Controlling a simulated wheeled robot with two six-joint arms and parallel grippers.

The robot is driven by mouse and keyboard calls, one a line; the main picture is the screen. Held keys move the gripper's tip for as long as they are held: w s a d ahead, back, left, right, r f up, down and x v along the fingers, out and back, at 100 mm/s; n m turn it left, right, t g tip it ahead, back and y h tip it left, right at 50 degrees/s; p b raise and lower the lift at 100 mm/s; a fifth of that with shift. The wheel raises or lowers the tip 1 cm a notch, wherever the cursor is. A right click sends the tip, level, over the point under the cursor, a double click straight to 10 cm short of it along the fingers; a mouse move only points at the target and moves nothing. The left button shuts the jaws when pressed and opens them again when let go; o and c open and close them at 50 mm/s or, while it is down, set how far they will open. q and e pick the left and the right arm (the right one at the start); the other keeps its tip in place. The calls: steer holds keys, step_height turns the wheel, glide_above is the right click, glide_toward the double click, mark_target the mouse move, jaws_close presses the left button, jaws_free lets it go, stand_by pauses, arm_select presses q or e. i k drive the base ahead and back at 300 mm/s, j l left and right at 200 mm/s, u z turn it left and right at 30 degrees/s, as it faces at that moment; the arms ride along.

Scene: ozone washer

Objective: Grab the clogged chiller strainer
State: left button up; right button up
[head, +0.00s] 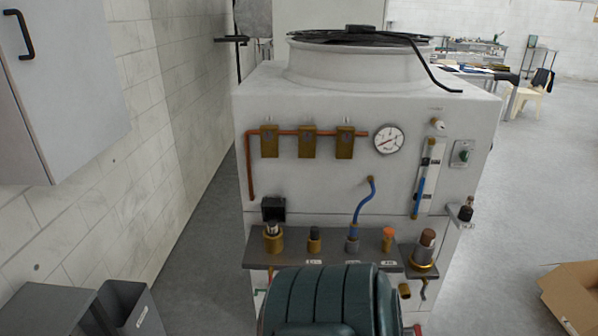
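The white chiller cabinet (330,190) stands in front of me. A dark shelf (295,258) on its front carries several fittings. One is a brown cylinder (427,243) seated upright in a brass ring at the shelf's right end. Others are a brass fitting with a silver top (273,240), a small dark-topped one (314,240), a grey one (352,244) joined to a blue hose (364,200), and an orange-topped one (388,240). Labels are too small to read, so I cannot tell for sure which is the strainer. Neither gripper is in view.
A dark teal ribbed rounded body (320,300) fills the bottom centre, before the shelf. A pressure gauge (389,139) and copper pipe (290,132) are on the cabinet. Grey bins (130,310) stand lower left. A cardboard box (570,300) lies lower right. Right-hand floor is open.

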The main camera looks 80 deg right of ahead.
mark_target(272, 230)
steer(key=z, duration=2.3)
